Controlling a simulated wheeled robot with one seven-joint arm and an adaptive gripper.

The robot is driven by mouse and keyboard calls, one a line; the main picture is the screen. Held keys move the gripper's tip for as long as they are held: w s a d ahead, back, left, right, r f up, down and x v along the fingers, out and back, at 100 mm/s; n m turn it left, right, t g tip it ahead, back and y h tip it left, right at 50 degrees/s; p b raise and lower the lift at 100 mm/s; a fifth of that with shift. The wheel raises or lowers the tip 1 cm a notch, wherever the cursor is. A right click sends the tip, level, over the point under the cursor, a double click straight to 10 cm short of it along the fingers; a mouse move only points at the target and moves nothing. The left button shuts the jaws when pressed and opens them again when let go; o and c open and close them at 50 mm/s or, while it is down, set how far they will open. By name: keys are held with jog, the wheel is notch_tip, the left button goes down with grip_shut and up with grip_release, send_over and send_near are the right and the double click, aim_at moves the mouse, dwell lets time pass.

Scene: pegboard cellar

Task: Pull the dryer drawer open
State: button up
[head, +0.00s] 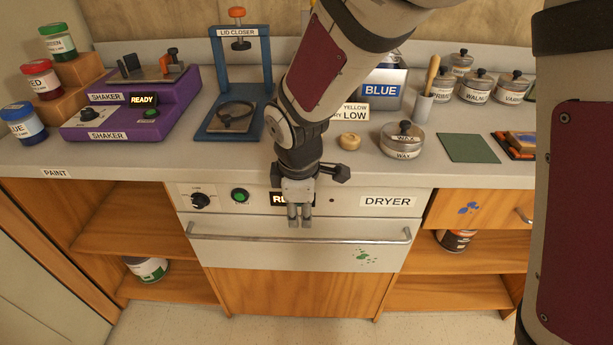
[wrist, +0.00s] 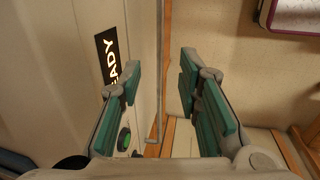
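The dryer drawer (head: 250,253) has a pale front under the DRYER label (head: 388,201) and looks shut. Its long grey bar handle (head: 350,241) runs across the top of the front. In the wrist view the handle (wrist: 160,65) runs upright in the picture, between the two fingers. My gripper (head: 300,222) points down in front of the control panel, at about the middle of the handle's length. Its green-padded fingers (wrist: 160,90) are apart, with a gap on each side of the bar. Whether the fingertips reach down past the bar is unclear.
The dryer panel carries a knob (head: 200,201), a green button (head: 240,196) and a READY display (wrist: 107,60), partly hidden by my gripper in the head view. The grey counter (head: 365,172) juts above. Open shelves flank the dryer. The floor (head: 340,328) in front is clear.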

aim_at(302, 239)
jog(key=f+b, duration=0.1)
jog(key=f, duration=0.3)
jog(key=w+f, duration=0.1)
jog(key=f, duration=0.3)
jog(key=w+f+b, duration=0.1)
jog(key=f, duration=0.3)
jog(key=shift+w+f+b, duration=0.25)
jog(key=shift+b, duration=0.1)
grip_shut()
